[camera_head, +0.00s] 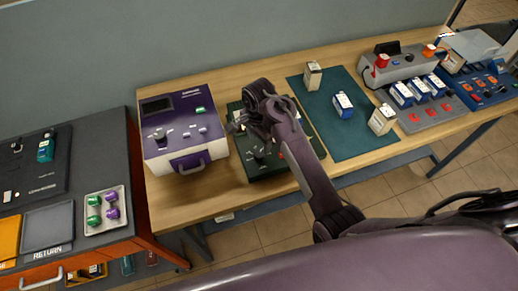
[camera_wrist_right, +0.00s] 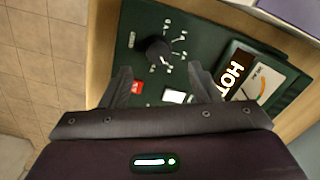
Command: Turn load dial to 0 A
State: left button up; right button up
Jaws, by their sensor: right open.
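The load dial is a round black knob (camera_wrist_right: 157,50) with small white marks around it, on a dark green unit (camera_wrist_right: 200,30). In the head view the green unit (camera_head: 286,172) sits on the wooden table, partly hidden by my right arm. My right gripper (camera_head: 242,124) is over this unit. In the wrist view my right gripper (camera_wrist_right: 159,72) has its fingers apart, with nothing between them, and the knob lies just beyond the tips. My left gripper is not in view.
The green unit also carries a red switch (camera_wrist_right: 137,87), a small white-lit part (camera_wrist_right: 174,96) and a meter beside a "HOT" label (camera_wrist_right: 236,68). A purple unit (camera_head: 185,128) stands to its left.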

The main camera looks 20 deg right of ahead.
aim_at(259, 154)
notch_tip(259, 154, down, 6)
jog(key=shift+f+p, duration=0.15)
jog(key=shift+p, duration=0.45)
jog(key=shift+c, duration=0.2)
jog(key=c, duration=1)
